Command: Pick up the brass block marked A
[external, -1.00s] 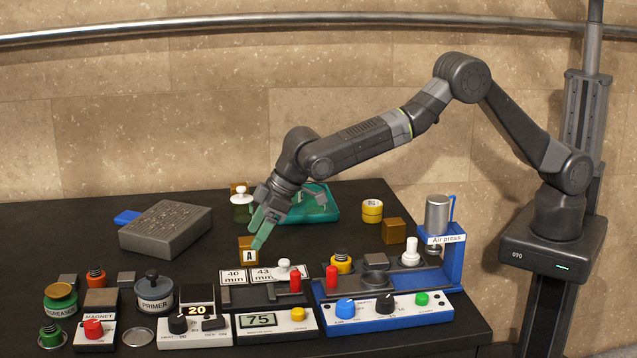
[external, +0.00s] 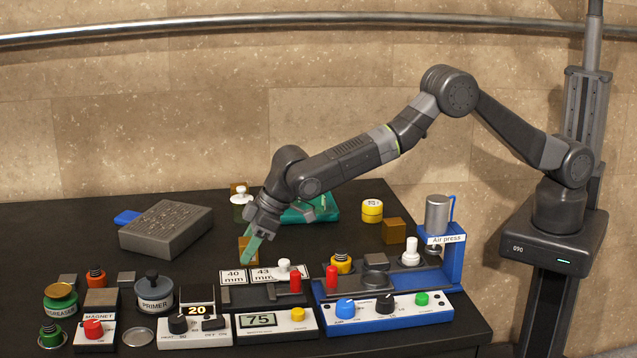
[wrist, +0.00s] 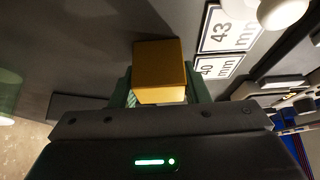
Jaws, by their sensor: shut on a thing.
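The brass block marked A (external: 243,243) stands on the dark table behind the 40 mm and 43 mm plates, mostly covered by my fingers in the external view. My gripper (external: 254,250) reaches down over it, its green fingers on the block. In the wrist view the brass block (wrist: 159,70) sits between the green fingers of my gripper (wrist: 158,92), which are shut on it. Its letter A is hidden now. I cannot tell whether the block is clear of the table.
The 40 mm and 43 mm gauge (external: 262,276) with a white knob lies just in front. The blue Air press (external: 452,262) stands to the right. A second brass block (external: 394,231) is behind it.

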